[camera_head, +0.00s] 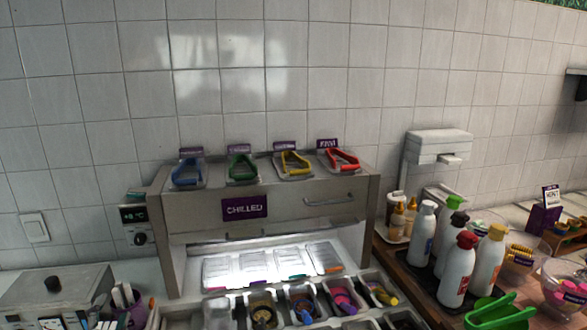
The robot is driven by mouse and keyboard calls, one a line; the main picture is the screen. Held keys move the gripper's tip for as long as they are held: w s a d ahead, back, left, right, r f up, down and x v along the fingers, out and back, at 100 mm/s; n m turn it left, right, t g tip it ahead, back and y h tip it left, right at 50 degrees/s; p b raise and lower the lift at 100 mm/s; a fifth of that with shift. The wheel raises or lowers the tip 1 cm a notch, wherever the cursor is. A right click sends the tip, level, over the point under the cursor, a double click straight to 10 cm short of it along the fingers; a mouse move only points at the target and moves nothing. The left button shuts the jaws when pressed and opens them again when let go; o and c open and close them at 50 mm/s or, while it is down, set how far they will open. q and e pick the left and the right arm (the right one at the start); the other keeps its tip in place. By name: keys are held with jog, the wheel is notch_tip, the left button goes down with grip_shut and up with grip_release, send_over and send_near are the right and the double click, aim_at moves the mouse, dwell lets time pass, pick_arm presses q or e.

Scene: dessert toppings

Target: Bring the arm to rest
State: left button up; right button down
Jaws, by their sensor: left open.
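Neither of my grippers nor my arms can be made out in the head view. The chilled cabinet (345,205) stands against the tiled wall, with a purple "CHILLED" sign on its front and a lit opening below. Blue tongs (187,172), green tongs (241,168), yellow tongs (293,162) and red tongs (342,159) lie on small trays along its top.
Several topping tubs (262,310) sit in front of the cabinet. At right, bottles stand on a dark tray (425,282), near green tongs (499,311). A grey box (60,294) stands at lower left. The wall above the cabinet is clear.

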pick_arm(q)
jog(key=s+d+f+n+g+h, duration=0.2)
jog(key=s+d+f+n+g, duration=0.2)
jog(key=s+d+f+g, duration=0.55)
jog(key=s+d+f+n+g+h, duration=0.1)
jog(key=s+d+f+n+g, duration=0.3)
jog(key=s, duration=0.7)
jog(key=s+d+f+m+h, duration=0.1)
jog(key=s+d, duration=0.5)
jog(key=s, duration=0.5)
notch_tip(320, 180, down, 29)
jog(key=s+g+b, duration=0.2)
jog(key=s+a+f+g+b, duration=0.1)
jog(key=s+a+f, duration=0.2)
jog(key=s+f, duration=1.3)
jog(key=shift+s+f, duration=0.15)
jog(key=shift+f, duration=0.5)
pick_arm(e)
notch_tip(320, 180, down, 3)
jog(key=shift+w+a+f, duration=0.1)
jog(key=shift+w+f, duration=0.05)
